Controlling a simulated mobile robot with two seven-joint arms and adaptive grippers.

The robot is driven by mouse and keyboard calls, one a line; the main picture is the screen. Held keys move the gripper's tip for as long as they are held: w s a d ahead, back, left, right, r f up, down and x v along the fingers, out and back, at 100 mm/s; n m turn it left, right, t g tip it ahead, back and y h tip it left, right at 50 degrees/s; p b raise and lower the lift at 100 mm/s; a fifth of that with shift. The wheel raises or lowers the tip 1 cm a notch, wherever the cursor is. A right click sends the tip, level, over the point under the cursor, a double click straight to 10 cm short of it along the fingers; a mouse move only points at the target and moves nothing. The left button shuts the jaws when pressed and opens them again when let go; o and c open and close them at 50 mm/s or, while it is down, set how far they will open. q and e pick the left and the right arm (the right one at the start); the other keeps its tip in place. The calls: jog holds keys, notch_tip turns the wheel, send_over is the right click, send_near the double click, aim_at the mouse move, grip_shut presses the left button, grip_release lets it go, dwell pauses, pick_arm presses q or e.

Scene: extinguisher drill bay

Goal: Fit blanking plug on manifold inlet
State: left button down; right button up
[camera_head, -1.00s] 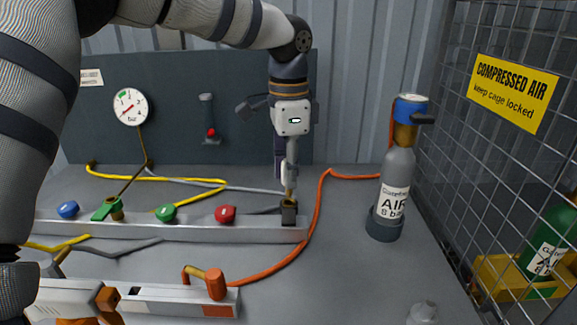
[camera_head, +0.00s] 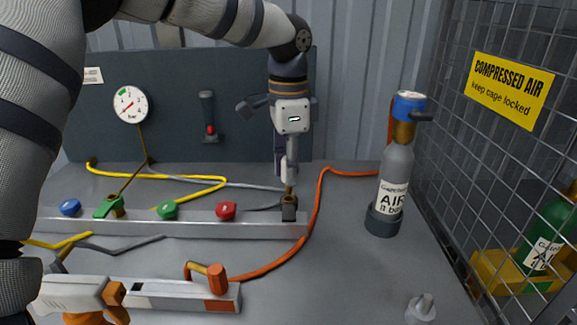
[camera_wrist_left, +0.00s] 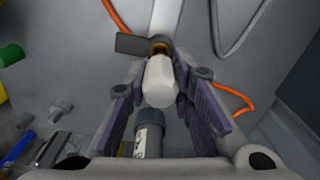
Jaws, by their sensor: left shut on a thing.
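The manifold (camera_head: 180,224) is a long grey bar on the bench with blue, green and red knobs. At its right end is a dark fitting (camera_head: 289,213) with a brass inlet (camera_head: 289,200). My left gripper (camera_head: 287,180) points down right above this end. In the left wrist view, its pads are shut on a pale faceted plug (camera_wrist_left: 160,82). A brass ring (camera_wrist_left: 159,48) and a dark lever (camera_wrist_left: 135,45) show just beyond the plug. The plug looks lined up with the brass inlet, but I cannot tell how far it is seated. My right gripper is not in view.
An air cylinder (camera_head: 396,180) stands right of the manifold. An orange hose (camera_head: 318,205) curves between them. A loose grey plug (camera_head: 421,306) stands at front right. A wire cage (camera_head: 500,180) borders the right.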

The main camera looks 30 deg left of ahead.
pick_arm(q)
jog(key=shift+f, duration=0.15)
jog(key=shift+f, duration=1.1)
jog(key=shift+f, duration=0.85)
dwell(0.8)
jog(key=c, duration=1.3)
grip_release()
